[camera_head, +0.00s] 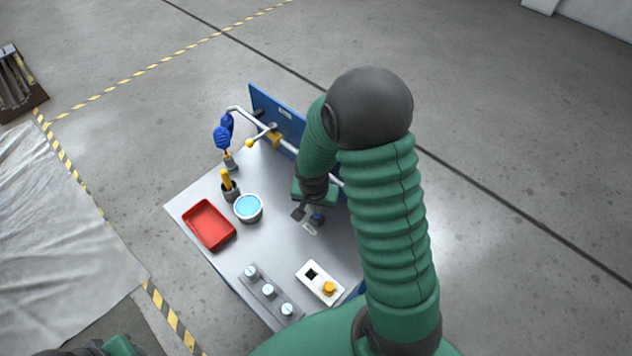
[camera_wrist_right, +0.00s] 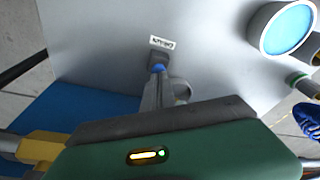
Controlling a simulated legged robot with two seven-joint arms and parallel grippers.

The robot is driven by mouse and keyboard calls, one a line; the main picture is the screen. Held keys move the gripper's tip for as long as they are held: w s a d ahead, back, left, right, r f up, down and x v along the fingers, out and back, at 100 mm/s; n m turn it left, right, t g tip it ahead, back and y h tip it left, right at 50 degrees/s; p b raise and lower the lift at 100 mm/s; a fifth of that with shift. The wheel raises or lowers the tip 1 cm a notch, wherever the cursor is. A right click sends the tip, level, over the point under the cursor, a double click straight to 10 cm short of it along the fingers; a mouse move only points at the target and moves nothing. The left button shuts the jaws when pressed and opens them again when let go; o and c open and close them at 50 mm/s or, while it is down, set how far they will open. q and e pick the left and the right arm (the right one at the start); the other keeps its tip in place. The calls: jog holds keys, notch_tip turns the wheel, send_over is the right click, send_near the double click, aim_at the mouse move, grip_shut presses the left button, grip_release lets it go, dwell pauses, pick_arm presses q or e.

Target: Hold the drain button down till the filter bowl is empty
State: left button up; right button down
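A small dark block (camera_wrist_right: 158,57) with a blue button on it stands on the grey tabletop beside a white label too small to read surely. It also shows in the head view (camera_head: 318,217). My right gripper (camera_wrist_right: 158,78) is over it, its narrow fingers together and their tips at the blue button. I cannot tell whether the button is pressed in. In the head view my right gripper (camera_head: 299,211) is partly hidden by its own arm. My left gripper is not clearly in view.
A knob panel (camera_head: 267,291) and a switch plate (camera_head: 320,283) lie in front.

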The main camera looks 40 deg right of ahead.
jog(key=shift+d+f, duration=0.1)
jog(key=shift+f, duration=0.25)
jog(key=shift+s+f+b, duration=0.1)
jog(key=shift+f+b, duration=0.25)
jog(key=shift+b, duration=0.3)
dwell(0.9)
jog(key=shift+r, duration=0.15)
dwell(2.3)
jog(key=r+p, duration=0.3)
jog(key=shift+w, duration=0.2)
notch_tip(320, 180, up, 4)
jog(key=p, duration=0.3)
jog(key=shift+s, duration=0.1)
jog(key=shift+f, duration=0.15)
